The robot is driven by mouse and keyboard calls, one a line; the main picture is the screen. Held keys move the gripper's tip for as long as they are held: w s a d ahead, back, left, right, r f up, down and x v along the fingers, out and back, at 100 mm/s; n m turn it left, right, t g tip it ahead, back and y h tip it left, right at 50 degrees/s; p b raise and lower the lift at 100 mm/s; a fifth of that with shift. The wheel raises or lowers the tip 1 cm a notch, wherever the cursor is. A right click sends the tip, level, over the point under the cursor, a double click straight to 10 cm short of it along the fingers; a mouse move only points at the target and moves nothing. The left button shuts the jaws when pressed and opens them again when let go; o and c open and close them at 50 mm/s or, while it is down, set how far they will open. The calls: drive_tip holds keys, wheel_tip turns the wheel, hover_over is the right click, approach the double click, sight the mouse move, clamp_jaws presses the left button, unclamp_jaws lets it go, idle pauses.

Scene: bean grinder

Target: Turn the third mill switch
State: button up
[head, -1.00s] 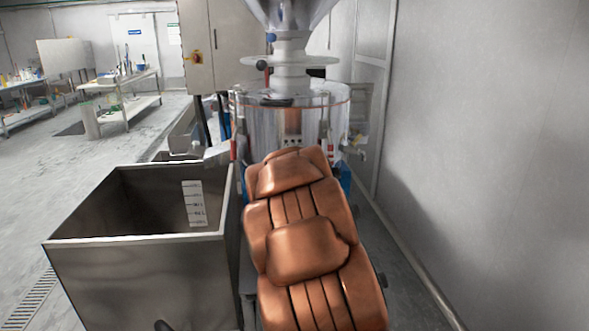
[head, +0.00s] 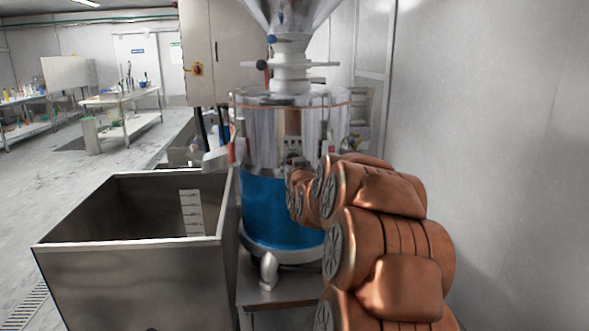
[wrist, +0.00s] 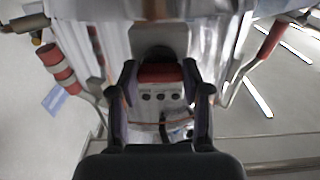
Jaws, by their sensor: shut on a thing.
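The mill (head: 283,215) stands in the middle of the head view, with a steel drum above a blue body. A small control panel (head: 293,150) is on its front, partly behind my arm. In the wrist view, my gripper (wrist: 159,68) is at this panel, its two dark fingers on either side of a red-and-black switch (wrist: 160,74) and shut on it. A row of small dark round controls (wrist: 160,97) shows just below the switch. The head view hides my fingers behind my copper-coloured arm. I cannot tell the switch's turn angle.
A large open steel bin (head: 130,270) stands left of the mill. A grey wall (head: 500,150) is close on the right. A grey cabinet with a red-and-yellow switch (head: 197,69) stands behind. The floor at far left is open.

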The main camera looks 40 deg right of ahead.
drive_tip(key=shift+r, duration=0.1)
idle(0.4)
drive_tip(key=o, duration=1.2)
drive_tip(key=shift+c, duration=0.2)
drive_tip(key=v, duration=1.2)
